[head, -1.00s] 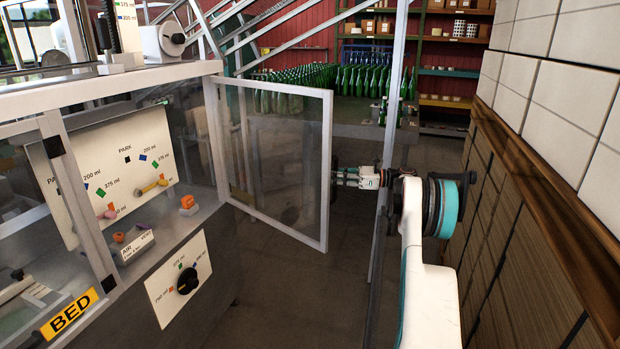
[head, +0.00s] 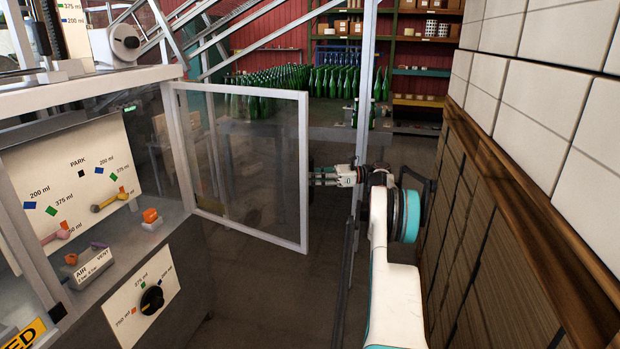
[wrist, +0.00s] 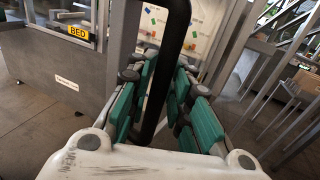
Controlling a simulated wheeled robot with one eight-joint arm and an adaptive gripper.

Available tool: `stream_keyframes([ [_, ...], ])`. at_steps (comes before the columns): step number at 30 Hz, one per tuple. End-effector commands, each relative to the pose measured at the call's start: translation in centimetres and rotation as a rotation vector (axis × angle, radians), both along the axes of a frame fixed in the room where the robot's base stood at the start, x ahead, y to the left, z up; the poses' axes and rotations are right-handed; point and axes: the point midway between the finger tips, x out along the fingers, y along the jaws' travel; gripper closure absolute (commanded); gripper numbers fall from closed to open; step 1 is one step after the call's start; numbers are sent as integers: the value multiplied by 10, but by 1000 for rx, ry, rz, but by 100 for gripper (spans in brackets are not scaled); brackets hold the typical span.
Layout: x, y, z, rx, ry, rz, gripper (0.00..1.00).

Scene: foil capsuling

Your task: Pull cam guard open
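The cam guard (head: 245,160) is a clear panel in a pale frame, hinged on the machine's right side. In the head view it stands open, swung out from the machine. My gripper (head: 312,177) is at its free right edge, with the fingertips partly hidden behind the frame. In the wrist view a black handle bar (wrist: 168,60) runs between the teal-padded fingers of my gripper (wrist: 160,95). The fingers look closed around it.
The machine's cam plate (head: 75,175) with coloured marks and a lower dial panel (head: 148,302) are at left. A metal post (head: 366,90) stands beside my arm. Green bottles (head: 345,82) stand behind. Bare floor lies below the guard.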

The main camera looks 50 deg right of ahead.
Motion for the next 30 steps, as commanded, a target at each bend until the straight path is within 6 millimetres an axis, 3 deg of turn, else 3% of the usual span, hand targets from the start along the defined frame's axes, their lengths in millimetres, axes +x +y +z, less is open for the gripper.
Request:
stream_keyframes([
  [13,-2,-3,1,1,-2,-1,65],
  [24,-41,-41,0,0,-1,-2,65],
  [30,-52,-51,0,0,-1,-1,65],
])
